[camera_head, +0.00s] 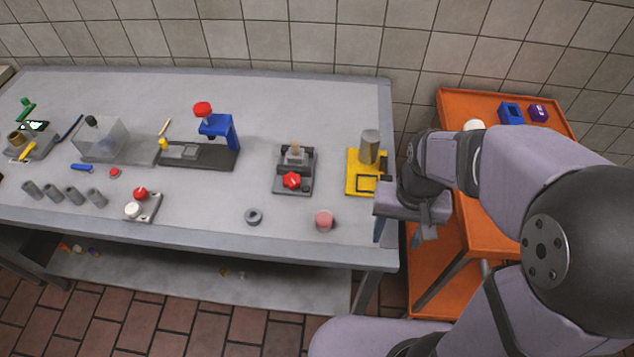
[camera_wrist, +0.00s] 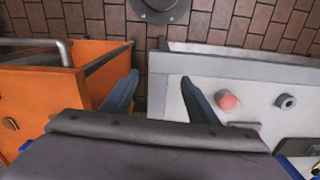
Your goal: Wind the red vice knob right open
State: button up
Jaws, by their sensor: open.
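The red vice knob (camera_head: 292,180) sits on the front of a small dark grey vice (camera_head: 281,186), which stands on the grey table right of centre. A pale beige piece (camera_head: 295,149) shows at the vice's upper part; I cannot tell whether the jaws clamp it. My gripper (camera_head: 398,236) is open and empty, to the right of the vice and apart from it, by the table's right edge. In the wrist view its two blue-grey fingers (camera_wrist: 158,80) are spread over the gap between the table and the orange cart. The knob cannot be made out in that view.
A yellow stand with a grey cylinder (camera_head: 369,147) lies between vice and gripper. A pink-red disc (camera_head: 324,219) and grey ring (camera_head: 254,216) lie in front. A blue press (camera_head: 218,127) stands left. The orange cart (camera_head: 452,105) is right. Table front (camera_head: 200,220) has bare space.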

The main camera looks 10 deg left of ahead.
jog(key=w+a+r+p, duration=0.3)
jog(key=w+a+r, duration=0.1)
jog(key=w+a, duration=0.6)
jog(key=p, duration=0.2)
send_over(291, 180)
jog(key=shift+f+p, duration=1.5)
jog(key=shift+f, duration=2.1)
jog(key=shift+c, duration=0.6)
jog(key=c, duration=0.9)
